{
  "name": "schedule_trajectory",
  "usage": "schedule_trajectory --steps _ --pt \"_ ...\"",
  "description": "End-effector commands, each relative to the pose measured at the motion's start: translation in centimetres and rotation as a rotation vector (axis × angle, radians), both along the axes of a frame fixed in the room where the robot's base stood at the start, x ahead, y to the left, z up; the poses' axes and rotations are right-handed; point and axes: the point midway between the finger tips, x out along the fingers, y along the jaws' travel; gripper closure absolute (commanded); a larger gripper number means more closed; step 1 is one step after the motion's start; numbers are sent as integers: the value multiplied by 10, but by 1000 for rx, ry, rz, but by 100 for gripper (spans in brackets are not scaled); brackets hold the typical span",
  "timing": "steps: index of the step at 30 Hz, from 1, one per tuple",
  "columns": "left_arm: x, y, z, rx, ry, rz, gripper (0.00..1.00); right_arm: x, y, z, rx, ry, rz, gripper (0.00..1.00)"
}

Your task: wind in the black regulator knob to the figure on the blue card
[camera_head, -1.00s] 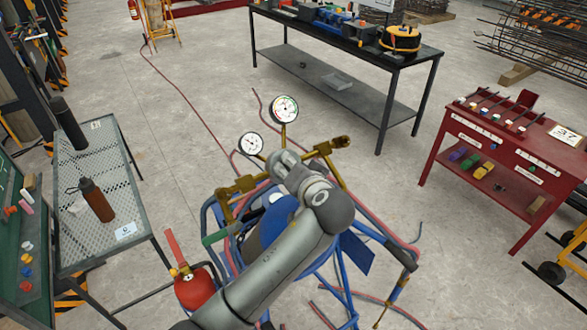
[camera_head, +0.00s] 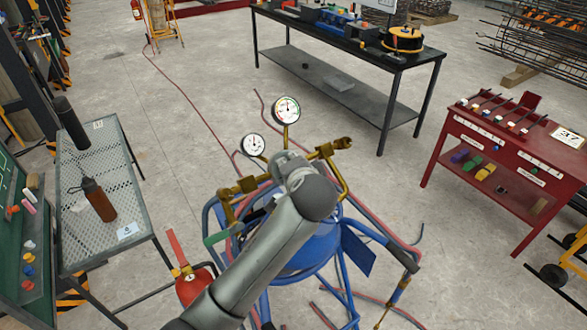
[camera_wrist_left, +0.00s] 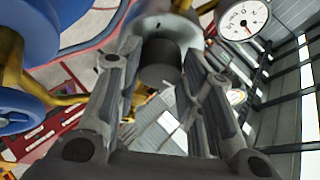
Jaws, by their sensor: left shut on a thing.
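The black regulator knob (camera_wrist_left: 160,62) shows in the left wrist view as a dark cylinder on a pale metal body. My left gripper (camera_wrist_left: 155,78) has its fingers on either side of the knob and is shut on it. In the head view my left gripper (camera_head: 286,165) is at the regulator, and my wrist hides the knob. A large dial gauge (camera_head: 287,110) and a smaller one (camera_head: 253,145) stand behind it; their figures are too small to read there. A white card with a small blue mark (camera_head: 127,230) lies on the mesh table; its writing is unreadable. My right gripper is out of view.
Brass pipework (camera_head: 333,147) and a blue frame (camera_head: 352,250) surround the regulator. The mesh table (camera_head: 100,150) holds bottles. Hoses lie on the floor.

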Motion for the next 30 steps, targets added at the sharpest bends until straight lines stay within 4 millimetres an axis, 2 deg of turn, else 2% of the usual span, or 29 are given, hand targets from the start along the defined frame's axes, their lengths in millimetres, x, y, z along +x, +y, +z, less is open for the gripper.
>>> schedule_trajectory --steps 9,10,15,25,30 --pt "0 0 0 1 1 0 89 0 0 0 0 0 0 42" --pt "0 0 0 1 1 0 62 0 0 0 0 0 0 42" --pt "0 0 0 0 0 1 43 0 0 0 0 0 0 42" --pt "-2 0 1 0 0 0 43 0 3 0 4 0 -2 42" --pt "-17 -4 11 -3 -2 -1 43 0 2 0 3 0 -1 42"
